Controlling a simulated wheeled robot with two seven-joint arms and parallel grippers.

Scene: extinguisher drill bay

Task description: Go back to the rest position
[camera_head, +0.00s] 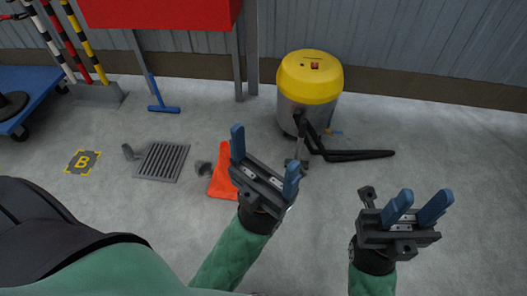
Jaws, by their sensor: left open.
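My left gripper (265,160) is raised near the middle of the view with its blue fingers wide apart and nothing between them. My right gripper (416,207) is at the lower right. Its two blue fingers stand apart with a gap between them, and it holds nothing that I can see. Both grippers are in the air above the grey floor, and neither visibly touches anything.
An orange cone (221,172) shows partly behind my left gripper. A yellow-topped vacuum (309,82) with a black hose stands by the wall. A floor drain (162,161), a blue squeegee (163,108) and a blue cart (38,84) are to the left. Floor at right is clear.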

